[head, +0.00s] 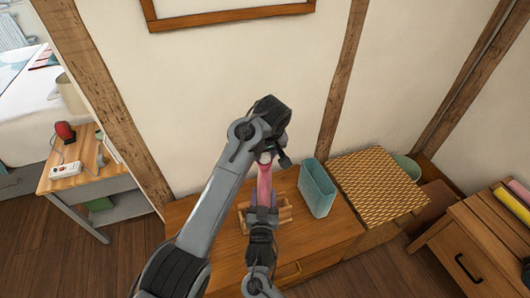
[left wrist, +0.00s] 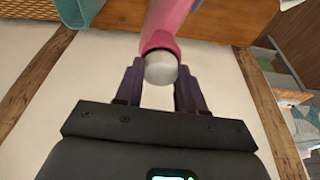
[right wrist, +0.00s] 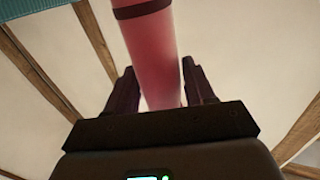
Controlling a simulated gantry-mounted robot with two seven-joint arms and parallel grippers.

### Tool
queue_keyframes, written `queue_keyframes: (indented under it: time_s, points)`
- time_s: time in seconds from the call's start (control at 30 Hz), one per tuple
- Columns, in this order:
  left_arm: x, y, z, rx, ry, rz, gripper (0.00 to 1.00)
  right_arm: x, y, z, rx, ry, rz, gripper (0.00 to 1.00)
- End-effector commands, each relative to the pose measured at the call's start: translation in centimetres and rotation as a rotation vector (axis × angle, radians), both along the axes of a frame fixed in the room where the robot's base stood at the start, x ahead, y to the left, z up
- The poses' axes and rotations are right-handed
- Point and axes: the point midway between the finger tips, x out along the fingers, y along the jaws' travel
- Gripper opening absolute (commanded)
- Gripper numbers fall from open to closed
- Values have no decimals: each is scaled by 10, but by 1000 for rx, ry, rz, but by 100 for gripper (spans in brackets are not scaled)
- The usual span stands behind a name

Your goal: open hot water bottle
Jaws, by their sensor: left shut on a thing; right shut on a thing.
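The pink hot water bottle (head: 264,187) is held upright above the wooden cabinet, between my two grippers. Its pale grey cap (left wrist: 160,69) is at the end of the pink neck in the left wrist view. My left gripper (head: 267,158) is at the top of the bottle, shut on the cap, with one finger on each side. My right gripper (head: 262,211) is lower, shut on the bottle's body, which also shows between its fingers in the right wrist view (right wrist: 153,58).
A wooden rack (head: 285,214) stands on the cabinet (head: 327,236) behind my right gripper. A teal bin (head: 317,188) is just right of it, beside a woven-topped box (head: 376,186). A side table (head: 88,182) with a power strip (head: 65,171) stands at left.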

Motion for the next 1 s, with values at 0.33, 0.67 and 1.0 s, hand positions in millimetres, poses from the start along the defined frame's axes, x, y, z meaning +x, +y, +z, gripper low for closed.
queue_keyframes:
  time_s: [0.33,0.67,1.0]
  points:
    - [1,-4,1,1,3,458,2,0,0,0,0,1,1,0]
    - [1,-3,0,-1,0,594,2,0,0,0,-1,1,1,0]
    - [1,-3,0,0,0,591,64,0,0,0,-1,1,1,0]
